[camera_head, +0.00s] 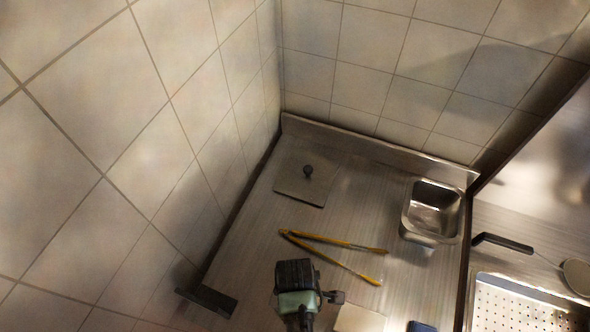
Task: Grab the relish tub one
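A rectangular steel tub (433,212) stands open at the right side of the steel counter, near the back. Its inside looks like bare shiny metal, and I see no label or relish, so I cannot tell whether it is the relish tub. My gripper (297,289) is at the bottom middle of the head view, seen from above as a black and pale green body. It is to the left of the tub and nearer to me, clearly apart from it. Its fingertips are not clear, so I cannot tell whether it is open or holds anything.
Yellow-tipped tongs (333,252) lie spread between my gripper and the back. A flat steel lid (303,180) with a black knob lies at the back left. Tiled walls close the left and back. A black-handled utensil (510,243) and a perforated pan (510,305) are at right.

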